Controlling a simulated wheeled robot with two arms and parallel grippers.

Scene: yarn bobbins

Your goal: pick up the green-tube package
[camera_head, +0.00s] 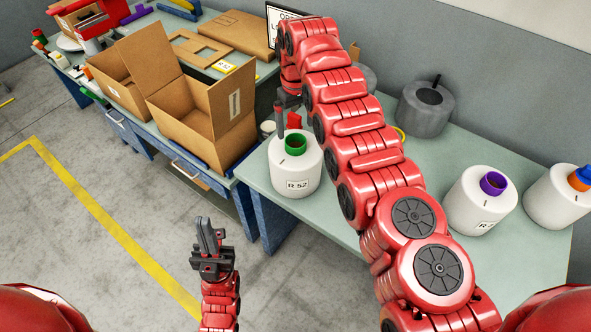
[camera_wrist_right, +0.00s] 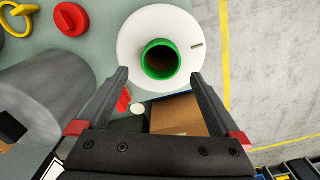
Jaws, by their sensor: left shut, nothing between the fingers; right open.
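The green-tube package is a white yarn bobbin (camera_head: 294,172) labelled R 52, with a green tube (camera_head: 295,144) in its top. It stands upright near the left end of the right table. My right gripper (camera_head: 287,115) is open and empty, pointing down just above the package. In the right wrist view the white bobbin (camera_wrist_right: 138,40) and green tube (camera_wrist_right: 161,60) lie ahead, with the two fingertips apart near the tube's lower side. I cannot tell if they touch it. My left gripper (camera_head: 209,236) is shut and empty, low over the floor, away from the tables.
A purple-tube bobbin (camera_head: 480,202) and a bobbin with a blue-and-orange top (camera_head: 562,194) stand at the right. A grey cylinder (camera_head: 425,107) stands behind my right arm. Open cardboard boxes (camera_head: 203,110) sit on the left table. A red part (camera_wrist_right: 72,18) lies near the package.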

